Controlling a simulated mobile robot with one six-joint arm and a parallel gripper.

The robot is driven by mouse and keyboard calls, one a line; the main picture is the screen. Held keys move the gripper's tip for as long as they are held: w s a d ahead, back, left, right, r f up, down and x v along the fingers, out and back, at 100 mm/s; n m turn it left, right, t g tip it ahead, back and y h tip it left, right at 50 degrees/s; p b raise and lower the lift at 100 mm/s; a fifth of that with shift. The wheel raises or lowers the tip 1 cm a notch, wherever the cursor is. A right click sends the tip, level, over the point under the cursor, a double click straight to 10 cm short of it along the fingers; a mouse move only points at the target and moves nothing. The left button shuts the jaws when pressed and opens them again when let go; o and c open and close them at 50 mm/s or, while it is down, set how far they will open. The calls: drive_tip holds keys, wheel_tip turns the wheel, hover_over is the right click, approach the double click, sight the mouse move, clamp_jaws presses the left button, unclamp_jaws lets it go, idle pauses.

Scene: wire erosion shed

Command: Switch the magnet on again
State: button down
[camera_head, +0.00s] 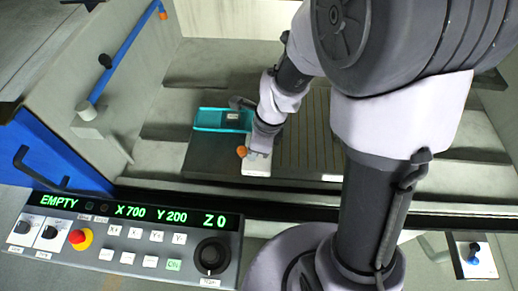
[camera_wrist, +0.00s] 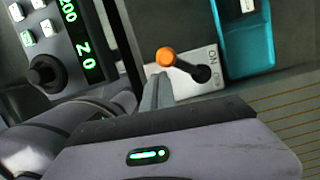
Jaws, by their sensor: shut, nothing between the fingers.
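The magnet's switch is a dark lever with an orange knob (camera_wrist: 166,57) on a pale plate (camera_wrist: 213,53) marked ON, with a second, smaller label beside it. In the wrist view the lever points left from its pivot, away from the labels; I cannot tell which setting that is. In the head view the orange knob (camera_head: 242,151) shows at the left of my gripper (camera_head: 258,150), which hides most of the lever. My gripper is shut and empty, its fingers (camera_wrist: 158,88) close beside the knob. I cannot tell whether they touch.
A ribbed plate (camera_head: 318,150) lies to the right. The control panel (camera_head: 130,245), reading EMPTY, with a red stop button (camera_head: 80,237) and a dark knob (camera_head: 211,255), stands in front at left.

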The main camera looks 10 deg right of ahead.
drive_tip(key=shift+w+a, duration=0.15)
drive_tip(key=shift+a, duration=0.05)
idle(0.6)
drive_tip(key=shift+d, duration=0.1)
